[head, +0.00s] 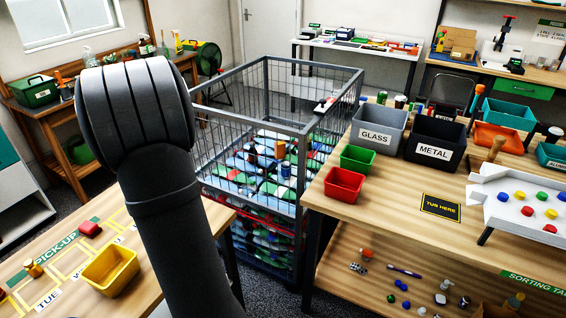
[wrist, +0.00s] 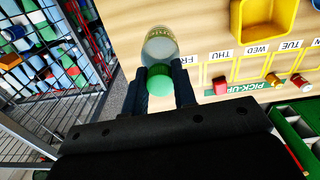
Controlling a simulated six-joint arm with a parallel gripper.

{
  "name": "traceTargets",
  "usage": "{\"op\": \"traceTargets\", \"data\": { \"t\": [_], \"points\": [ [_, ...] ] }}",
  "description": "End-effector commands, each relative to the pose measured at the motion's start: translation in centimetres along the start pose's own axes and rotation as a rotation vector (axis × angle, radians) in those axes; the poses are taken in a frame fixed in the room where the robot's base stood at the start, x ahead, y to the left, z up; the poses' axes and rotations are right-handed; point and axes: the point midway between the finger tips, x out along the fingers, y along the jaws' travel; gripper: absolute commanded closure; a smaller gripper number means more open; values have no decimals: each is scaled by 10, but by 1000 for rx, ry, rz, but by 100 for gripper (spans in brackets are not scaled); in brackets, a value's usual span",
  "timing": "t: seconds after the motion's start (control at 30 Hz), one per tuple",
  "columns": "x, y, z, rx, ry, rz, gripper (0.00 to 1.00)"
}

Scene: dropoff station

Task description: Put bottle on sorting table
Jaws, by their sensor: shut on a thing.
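A clear bottle with a green cap (wrist: 160,79) is between the two dark fingers of my gripper (wrist: 161,70) in the wrist view. The fingers are shut on it near the cap end, and its pale body points away from the gripper. Behind it is the wooden pick-up table (wrist: 210,22); I cannot tell how far above the table the bottle is. In the head view my arm covers the middle left, and neither gripper nor bottle shows. The wooden sorting table (head: 385,205) stands at the right, its sign partly cut off at the lower right.
A tall wire cage (head: 300,130) of bottles stands between the tables. The sorting table holds GLASS (head: 378,130) and METAL (head: 435,140) bins, green and red tubs (head: 344,185), a TUB HERE mat (head: 440,207) and a white tray (head: 490,215). A yellow tub (head: 110,270) sits on the pick-up table.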

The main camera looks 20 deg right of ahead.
Motion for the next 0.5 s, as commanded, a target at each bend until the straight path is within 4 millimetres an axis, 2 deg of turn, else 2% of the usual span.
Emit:
{"op": "traceTargets", "data": {
  "t": [0.03,0.2,0.37,0.5],
  "points": [
    [0,22,14,38,0,0,100],
    [-2,86,62,144,0,0,100],
    [-4,139,116,243,0,0,100],
    [-5,181,168,329,-1,-1,100]
  ]
}}
